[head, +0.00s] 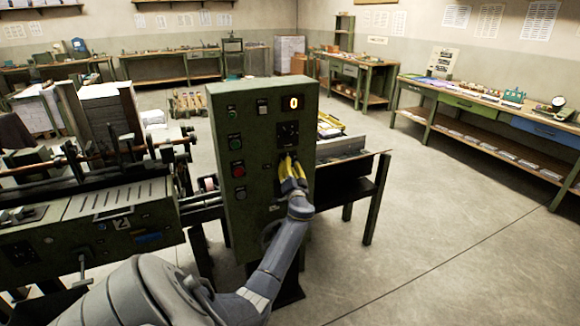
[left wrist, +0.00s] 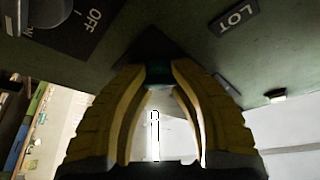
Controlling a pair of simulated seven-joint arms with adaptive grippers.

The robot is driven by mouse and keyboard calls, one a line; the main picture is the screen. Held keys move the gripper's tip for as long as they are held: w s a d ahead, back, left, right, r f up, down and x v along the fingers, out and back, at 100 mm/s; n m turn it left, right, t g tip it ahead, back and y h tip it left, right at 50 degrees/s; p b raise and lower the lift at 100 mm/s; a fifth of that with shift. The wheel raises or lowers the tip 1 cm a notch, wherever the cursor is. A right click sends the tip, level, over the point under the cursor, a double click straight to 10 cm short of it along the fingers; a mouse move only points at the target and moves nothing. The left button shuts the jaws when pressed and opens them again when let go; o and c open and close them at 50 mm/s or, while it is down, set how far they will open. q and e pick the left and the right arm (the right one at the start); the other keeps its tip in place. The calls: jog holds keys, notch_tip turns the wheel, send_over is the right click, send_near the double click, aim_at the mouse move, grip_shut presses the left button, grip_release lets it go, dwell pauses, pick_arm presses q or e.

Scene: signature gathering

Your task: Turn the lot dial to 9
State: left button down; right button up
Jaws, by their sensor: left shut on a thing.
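The green control cabinet (head: 231,163) stands upright in the middle of the head view. A lit display (head: 293,103) near its top reads 0. My left gripper (head: 288,158) reaches up to the cabinet's front, below a black plate (head: 288,134). In the left wrist view, the yellow fingers of my left gripper (left wrist: 159,78) are shut on the lot dial (left wrist: 159,71), a dark green knob. The fingers cover most of the dial, and its pointer cannot be read. The LOT label (left wrist: 236,19) shows beside it. My right gripper is in neither view.
Green and red buttons (head: 237,170) line the cabinet's left side. An OFF-marked switch plate (left wrist: 78,26) lies close to the fingers at upper left in the wrist view. A machine (head: 100,215) stands left, a bench (head: 500,115) far right. Floor (head: 440,230) at right is clear.

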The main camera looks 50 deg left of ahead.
pick_arm(q)
jog(key=m+h, duration=0.1)
jog(key=m, duration=0.1)
jog(key=m+h, duration=0.1)
jog(key=m, duration=0.1)
jog(key=m+t, duration=0.1)
jog(key=m, duration=0.1)
jog(key=shift+w+r+m+h, duration=0.1)
jog(key=shift+r+m+h, duration=0.2)
jog(key=shift+r+h, duration=0.1)
jog(key=m+h, duration=0.1)
jog(key=m, duration=0.2)
jog(key=m+g+h, duration=0.1)
jog(key=m, duration=0.1)
jog(key=shift+m, duration=0.4)
jog(key=m+g+h, duration=0.1)
jog(key=m+g, duration=0.1)
jog(key=m, duration=0.3)
jog(key=shift+d, duration=0.1)
jog(key=m+g, duration=0.1)
jog(key=m, duration=0.1)
jog(key=shift+f+m+g, duration=0.15)
jog(key=shift+m+g, duration=0.15)
jog(key=shift+g, duration=0.1)
jog(key=shift+f+m+g, duration=0.2)
jog(key=shift+m+g, duration=0.1)
